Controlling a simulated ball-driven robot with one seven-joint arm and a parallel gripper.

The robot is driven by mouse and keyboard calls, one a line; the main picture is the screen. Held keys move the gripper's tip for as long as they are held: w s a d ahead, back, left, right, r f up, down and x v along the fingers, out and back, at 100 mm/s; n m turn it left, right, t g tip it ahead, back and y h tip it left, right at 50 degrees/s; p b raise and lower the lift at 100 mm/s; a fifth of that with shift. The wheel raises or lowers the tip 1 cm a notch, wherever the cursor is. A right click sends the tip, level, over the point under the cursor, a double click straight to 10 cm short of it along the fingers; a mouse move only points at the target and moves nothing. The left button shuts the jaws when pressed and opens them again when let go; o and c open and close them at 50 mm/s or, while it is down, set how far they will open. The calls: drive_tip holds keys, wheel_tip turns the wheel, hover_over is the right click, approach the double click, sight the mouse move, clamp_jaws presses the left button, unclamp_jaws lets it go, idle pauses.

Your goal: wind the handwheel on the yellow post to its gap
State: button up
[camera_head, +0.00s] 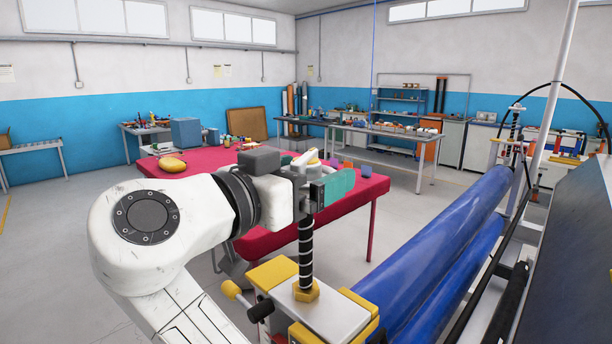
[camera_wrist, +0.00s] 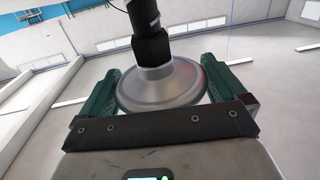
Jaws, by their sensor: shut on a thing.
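The handwheel (camera_wrist: 162,84) is a round grey metal disc in the wrist view, with a black hub and dark shaft running up from it. My gripper (camera_wrist: 160,72) has its green fingers on either side of the disc's rim, shut on it. In the head view my gripper (camera_head: 322,186) is at the top of a dark threaded post (camera_head: 306,250) with a pale spiral. The post stands upright in a yellow hex collar (camera_head: 306,291) on a metal block with yellow parts. The handwheel is mostly hidden there by my gripper. I cannot make out the gap.
Large blue rolls (camera_head: 440,250) lie just right of the post's block. A red table (camera_head: 350,200) with several small items stands behind my arm. A pale pole (camera_head: 553,90) rises at the right. The grey floor is free at the left.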

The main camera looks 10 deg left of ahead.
drive_tip(key=shift+a+f+m+g+h+b, duration=0.1)
drive_tip(key=shift+f+m+g+h+b, duration=0.05)
drive_tip(key=shift+m+g+h+b, duration=0.45)
drive_tip(key=shift+r+m+g+h+b, duration=0.2)
drive_tip(key=shift+m+g+h+b, duration=0.15)
drive_tip(key=shift+h, duration=0.25)
drive_tip(key=o, duration=0.6)
drive_tip(key=shift+b+v, duration=1.75)
drive_tip(key=shift+v, duration=3.65)
drive_tip(key=shift+a+f, duration=0.1)
